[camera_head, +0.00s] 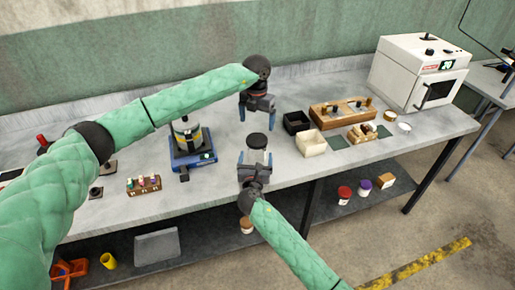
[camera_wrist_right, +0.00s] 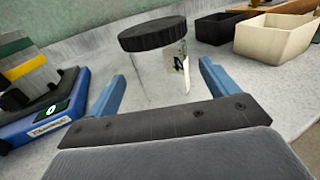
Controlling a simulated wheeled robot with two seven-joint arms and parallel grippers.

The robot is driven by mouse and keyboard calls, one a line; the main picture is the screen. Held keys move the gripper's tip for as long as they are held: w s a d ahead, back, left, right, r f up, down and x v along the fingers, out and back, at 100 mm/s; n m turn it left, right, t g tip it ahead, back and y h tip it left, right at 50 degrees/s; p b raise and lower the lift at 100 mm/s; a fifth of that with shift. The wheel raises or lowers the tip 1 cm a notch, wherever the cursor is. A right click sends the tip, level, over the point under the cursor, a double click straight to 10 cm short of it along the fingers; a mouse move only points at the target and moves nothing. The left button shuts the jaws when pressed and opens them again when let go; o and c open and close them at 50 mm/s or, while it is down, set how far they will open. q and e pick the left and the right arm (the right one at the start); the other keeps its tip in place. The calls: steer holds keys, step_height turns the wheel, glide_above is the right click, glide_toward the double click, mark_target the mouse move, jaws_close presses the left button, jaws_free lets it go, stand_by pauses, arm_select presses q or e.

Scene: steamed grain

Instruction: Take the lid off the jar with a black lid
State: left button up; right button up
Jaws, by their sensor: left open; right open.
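The jar (camera_head: 257,156) is clear with a label and stands upright on the grey table, with its black lid (camera_head: 257,140) on top. In the right wrist view the jar (camera_wrist_right: 160,75) and its black lid (camera_wrist_right: 153,34) stand just ahead of my right gripper. My right gripper (camera_head: 254,160) is open, its blue fingers (camera_wrist_right: 158,85) spread to either side of the jar at body height, below the lid; I cannot tell whether they touch it. My left gripper (camera_head: 257,113) is open and empty, behind the jar, fingers pointing down.
A blue scale (camera_head: 192,161) stands left of the jar. A black bin (camera_head: 296,122) and a cream bin (camera_head: 311,144) stand to its right. Further right are a wooden rack (camera_head: 342,113) and a white oven (camera_head: 418,72). The table's front edge is close to the jar.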

arm_select(q)
steer(key=shift+s+r, duration=0.4)
arm_select(e)
steer(key=shift+w+r, duration=0.4)
steer(key=shift+w, duration=0.35)
arm_select(q)
steer(key=shift+w+f, duration=0.25)
steer(key=shift+w, duration=0.05)
arm_select(e)
steer(key=w, duration=0.4)
steer(key=shift+w+d+f, duration=0.25)
steer(key=shift+w, duration=0.3)
arm_select(q)
steer(key=shift+s+r, duration=0.2)
steer(key=shift+s, duration=0.05)
arm_select(e)
steer(key=shift+r, duration=0.2)
arm_select(q)
steer(key=shift+f, duration=0.1)
arm_select(e)
steer(key=shift+w+f, duration=0.1)
